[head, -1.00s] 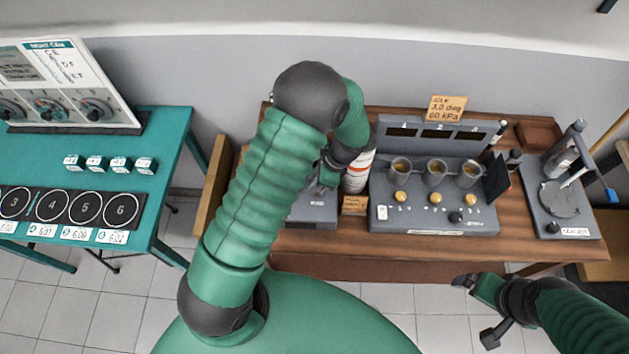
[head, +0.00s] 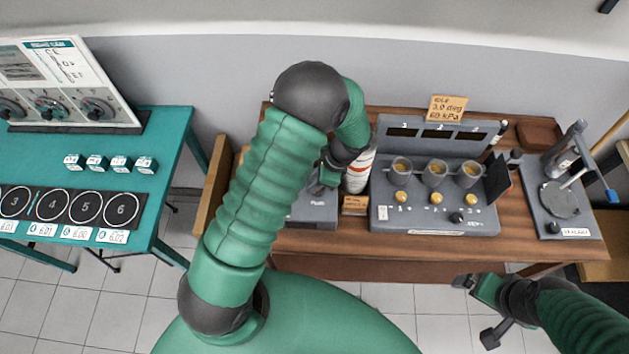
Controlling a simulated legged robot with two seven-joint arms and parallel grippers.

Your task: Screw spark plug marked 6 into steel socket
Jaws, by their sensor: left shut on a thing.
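My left arm reaches from the bottom of the head view to the wooden bench. My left gripper (head: 322,184) is low over the left part of the bench, at a grey block (head: 312,213) beside the white-and-orange canister. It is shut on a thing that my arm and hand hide. I cannot make out a spark plug marked 6 or a steel socket, nor tell whether the gripper touches the block. My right gripper (head: 470,284) is in front of the bench over the floor, away from everything. Its jaw gap is not clear.
A grey console (head: 435,222) with three cups stands mid-bench, the canister (head: 358,172) left of it. A grey stand (head: 562,225) with a lever is at the right. The teal table (head: 170,125) at left holds numbered rings and small boxes. Tiled floor lies between the tables.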

